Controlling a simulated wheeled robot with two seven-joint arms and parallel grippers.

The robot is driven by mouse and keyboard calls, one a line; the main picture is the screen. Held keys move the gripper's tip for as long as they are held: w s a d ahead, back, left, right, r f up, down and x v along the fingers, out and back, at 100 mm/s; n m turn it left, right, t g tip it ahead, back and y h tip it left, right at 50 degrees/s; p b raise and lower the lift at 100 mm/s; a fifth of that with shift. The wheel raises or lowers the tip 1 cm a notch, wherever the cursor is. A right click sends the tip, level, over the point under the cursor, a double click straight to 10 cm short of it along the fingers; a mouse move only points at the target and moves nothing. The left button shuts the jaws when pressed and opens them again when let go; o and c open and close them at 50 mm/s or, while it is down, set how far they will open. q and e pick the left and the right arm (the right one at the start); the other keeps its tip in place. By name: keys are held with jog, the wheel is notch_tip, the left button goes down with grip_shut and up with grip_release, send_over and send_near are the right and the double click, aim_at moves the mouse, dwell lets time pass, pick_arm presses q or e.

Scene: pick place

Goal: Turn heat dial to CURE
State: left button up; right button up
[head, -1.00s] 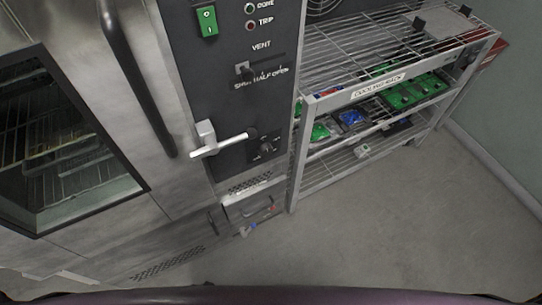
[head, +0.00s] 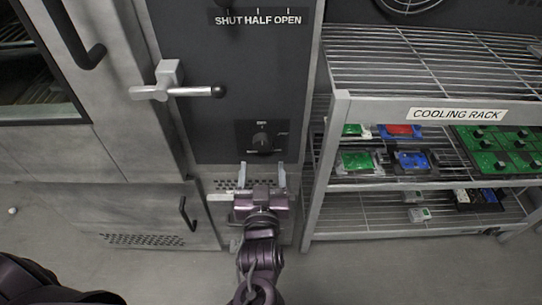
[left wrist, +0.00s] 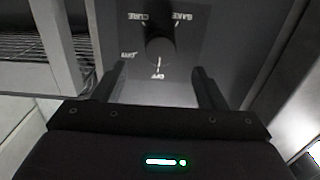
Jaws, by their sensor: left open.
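The heat dial (head: 261,140) is a dark round knob on the black control panel, low down. In the left wrist view the dial (left wrist: 160,48) shows with its labels upside down; OFF, BAKE and CURE are legible. A pale mark on the knob appears to face OFF. My left gripper (head: 262,172) is open and empty, just below the dial in the head view. In the left wrist view its two dark fingers (left wrist: 158,85) stand apart either side of the dial's lower edge, not closed on it. My right gripper is not in view.
A door handle latch (head: 178,88) sticks out above and left of the dial. A vent lever panel marked SHUT HALF OPEN (head: 258,20) is higher up. The cooling rack (head: 340,140), holding several coloured boards, stands close on the right. The floor in front is open.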

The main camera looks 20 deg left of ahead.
aim_at(262, 147)
pick_arm(q)
jog(key=x, duration=0.7)
jog(key=shift+w+a, duration=0.1)
jog(key=shift+w, duration=0.05)
jog(key=shift+c, duration=0.4)
jog(key=c, duration=0.9)
